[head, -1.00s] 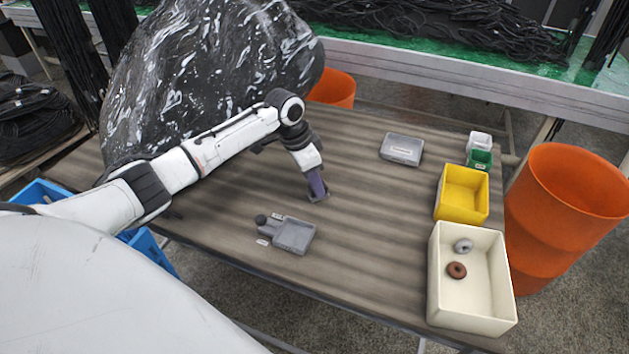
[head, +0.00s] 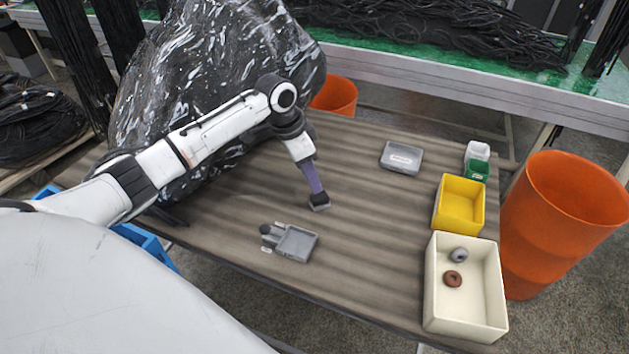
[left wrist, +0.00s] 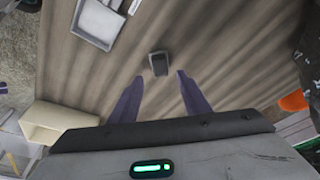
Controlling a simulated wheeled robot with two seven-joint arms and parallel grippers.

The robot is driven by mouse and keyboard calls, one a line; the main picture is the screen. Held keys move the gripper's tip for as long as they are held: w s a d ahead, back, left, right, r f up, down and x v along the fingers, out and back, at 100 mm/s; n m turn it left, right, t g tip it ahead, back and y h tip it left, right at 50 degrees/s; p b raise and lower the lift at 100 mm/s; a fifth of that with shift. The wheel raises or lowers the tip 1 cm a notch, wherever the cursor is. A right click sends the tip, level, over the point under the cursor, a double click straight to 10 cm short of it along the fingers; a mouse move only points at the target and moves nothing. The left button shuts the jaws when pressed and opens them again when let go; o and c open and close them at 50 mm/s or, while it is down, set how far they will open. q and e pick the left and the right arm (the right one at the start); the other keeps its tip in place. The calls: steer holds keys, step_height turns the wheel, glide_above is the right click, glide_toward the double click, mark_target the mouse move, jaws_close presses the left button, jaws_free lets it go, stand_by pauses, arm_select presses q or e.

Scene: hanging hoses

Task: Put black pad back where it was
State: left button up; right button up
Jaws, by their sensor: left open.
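The black pad (head: 320,207) is a small dark block on the brown table, just below my left gripper (head: 316,194). In the left wrist view the pad (left wrist: 158,63) lies just beyond the tips of the two purple fingers, roughly in line with the gap between them. My left gripper (left wrist: 160,77) is open, with nothing between its fingers. A grey tray (head: 297,243) with small dark parts at its left end lies nearer to me; it also shows in the left wrist view (left wrist: 98,22). My right gripper is in neither view.
A grey box (head: 401,157) lies farther back. A yellow bin (head: 459,205), a cream bin (head: 433,300) holding two rings, and small white and green cups line the right edge. A black plastic-wrapped bulk (head: 150,90) stands behind my left arm.

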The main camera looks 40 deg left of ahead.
arm_select(q)
steer(key=v, duration=0.5)
stand_by(0.4)
